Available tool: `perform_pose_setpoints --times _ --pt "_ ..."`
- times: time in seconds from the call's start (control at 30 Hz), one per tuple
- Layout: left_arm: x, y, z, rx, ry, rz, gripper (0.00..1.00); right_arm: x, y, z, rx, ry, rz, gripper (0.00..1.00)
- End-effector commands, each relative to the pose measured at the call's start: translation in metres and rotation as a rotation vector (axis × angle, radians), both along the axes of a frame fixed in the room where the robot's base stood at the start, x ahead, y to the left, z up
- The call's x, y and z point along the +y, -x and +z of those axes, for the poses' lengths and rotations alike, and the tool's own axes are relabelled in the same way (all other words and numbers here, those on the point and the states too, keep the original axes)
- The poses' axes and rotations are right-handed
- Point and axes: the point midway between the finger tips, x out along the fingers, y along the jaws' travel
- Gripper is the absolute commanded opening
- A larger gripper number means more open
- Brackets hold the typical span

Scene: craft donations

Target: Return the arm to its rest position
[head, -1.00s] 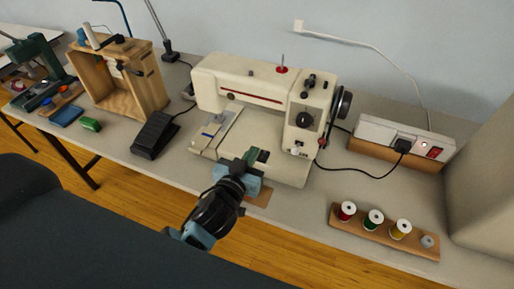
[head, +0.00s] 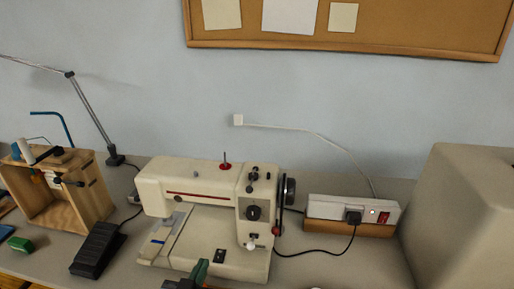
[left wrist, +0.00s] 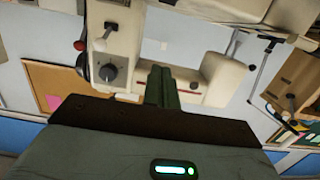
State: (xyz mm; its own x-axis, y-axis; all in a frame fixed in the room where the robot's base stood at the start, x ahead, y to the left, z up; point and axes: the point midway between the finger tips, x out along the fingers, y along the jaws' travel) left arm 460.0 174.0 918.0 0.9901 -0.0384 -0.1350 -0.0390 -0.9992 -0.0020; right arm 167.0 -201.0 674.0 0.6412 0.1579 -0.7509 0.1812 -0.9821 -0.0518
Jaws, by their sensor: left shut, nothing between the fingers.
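My left gripper (head: 200,270) shows at the bottom edge of the head view, in front of the sewing machine's bed. Its green fingers are shut with nothing between them, and most of the arm is out of the picture. In the left wrist view the closed fingers (left wrist: 161,88) point toward the cream sewing machine (left wrist: 118,45). The sewing machine (head: 205,195) stands upright on the table in the head view. I cannot tell whether the fingertips touch it. My right gripper is not in view.
A power strip (head: 350,212) with a plugged cord lies right of the machine. A large beige block (head: 460,220) stands at far right. A black foot pedal (head: 97,250) and a wooden box (head: 55,195) stand at left. A lamp arm (head: 92,115) rises behind.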

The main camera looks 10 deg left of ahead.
Motion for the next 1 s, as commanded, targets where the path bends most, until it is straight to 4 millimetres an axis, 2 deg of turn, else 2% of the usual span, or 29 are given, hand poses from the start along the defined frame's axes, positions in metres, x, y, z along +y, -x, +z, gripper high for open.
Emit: perform_pose_setpoints --times 0.07,0.17,0.3,0.4,0.5,0.6,0.7,0.8,1.0 --pt "0.001 0.011 -0.018 0.047 -0.007 -0.009 0.0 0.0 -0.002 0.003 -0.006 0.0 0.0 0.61" --pt "0.004 0.039 -0.055 0.145 -0.018 -0.032 0.0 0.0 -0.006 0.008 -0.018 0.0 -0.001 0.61" --pt "0.01 0.101 -0.118 0.319 -0.034 -0.075 0.0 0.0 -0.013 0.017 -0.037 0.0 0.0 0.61" --pt "0.015 0.152 -0.155 0.433 -0.039 -0.104 0.0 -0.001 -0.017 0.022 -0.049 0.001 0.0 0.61" --pt "0.02 0.199 -0.182 0.526 -0.04 -0.126 0.0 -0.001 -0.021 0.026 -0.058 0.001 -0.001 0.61" --pt "0.025 0.237 -0.2 0.594 -0.039 -0.14 0.0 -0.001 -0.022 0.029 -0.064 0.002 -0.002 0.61" --pt "0.028 0.26 -0.209 0.633 -0.039 -0.148 0.0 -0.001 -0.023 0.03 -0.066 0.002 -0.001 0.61" --pt "0.029 0.271 -0.213 0.652 -0.038 -0.152 0.0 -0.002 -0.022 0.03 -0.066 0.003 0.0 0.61" --pt "0.029 0.273 -0.214 0.655 -0.039 -0.153 0.0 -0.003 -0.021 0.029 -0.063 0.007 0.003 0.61"
